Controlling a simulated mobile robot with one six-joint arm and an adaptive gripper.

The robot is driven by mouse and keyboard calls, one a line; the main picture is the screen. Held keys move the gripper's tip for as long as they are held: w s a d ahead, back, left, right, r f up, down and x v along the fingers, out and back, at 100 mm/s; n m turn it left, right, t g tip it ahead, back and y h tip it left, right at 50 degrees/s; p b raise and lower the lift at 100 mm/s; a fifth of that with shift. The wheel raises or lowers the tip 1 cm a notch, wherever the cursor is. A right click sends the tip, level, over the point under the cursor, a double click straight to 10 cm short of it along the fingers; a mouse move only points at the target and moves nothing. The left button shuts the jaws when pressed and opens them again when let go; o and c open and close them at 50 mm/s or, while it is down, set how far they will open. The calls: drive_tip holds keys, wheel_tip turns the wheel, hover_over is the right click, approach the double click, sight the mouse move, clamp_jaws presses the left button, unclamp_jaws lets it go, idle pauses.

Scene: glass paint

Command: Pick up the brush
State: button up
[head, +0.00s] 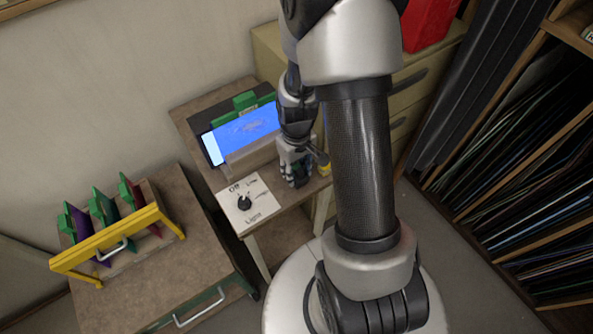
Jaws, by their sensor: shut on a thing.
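My gripper (296,180) points down over the front right part of the small side table, and its fingers are closed. A small thing with a yellow end, which looks like the brush (324,168), shows at the right side of the fingers. The gripper hides most of what it grips, so the brush's full shape and its contact with the table cannot be made out.
A light switch panel with a black knob (244,203) lies left of my gripper. A lit blue screen (243,133) stands behind it. A yellow rack (118,240) with coloured glass pieces is on the left cabinet (205,240). Drawers (410,80) stand behind, shelves (510,190) at right.

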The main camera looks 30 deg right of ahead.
sight(297, 166)
wheel_tip(297, 166, up, 18)
drive_tip(key=p, duration=0.5)
drive_tip(key=shift+r, duration=0.2)
